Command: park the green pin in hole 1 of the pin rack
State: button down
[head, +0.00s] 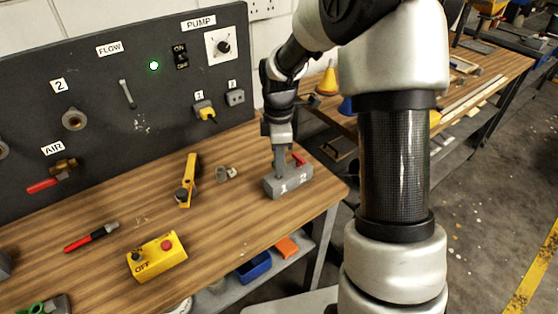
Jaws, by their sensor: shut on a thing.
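The pin rack (289,184) is a grey block marked 1 and 2, near the right end of the wooden bench. A red pin (299,160) stands at its hole 2 side. My gripper (281,172) points down over the hole 1 side, its fingertips right at the rack's top. It is shut on the green pin, which the fingers hide from this view. I cannot tell how far the pin sits in hole 1.
On the bench (225,215) lie a yellow-handled tool (187,181), a small metal fitting (227,174), a yellow switch box (157,257) and a red-black screwdriver (91,237). The dark panel (115,90) stands behind. The bench's right edge is close to the rack.

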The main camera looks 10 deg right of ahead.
jog(key=shift+f+b, duration=0.45)
jog(key=shift+f, duration=0.45)
dwell(0.3)
jog(key=c, duration=1.7)
grip_release()
jog(key=shift+o, duration=0.4)
jog(key=shift+o, duration=1.2)
jog(key=shift+r, duration=0.15)
jog(key=shift+r+p, duration=2.8)
jog(key=shift+r, duration=0.6)
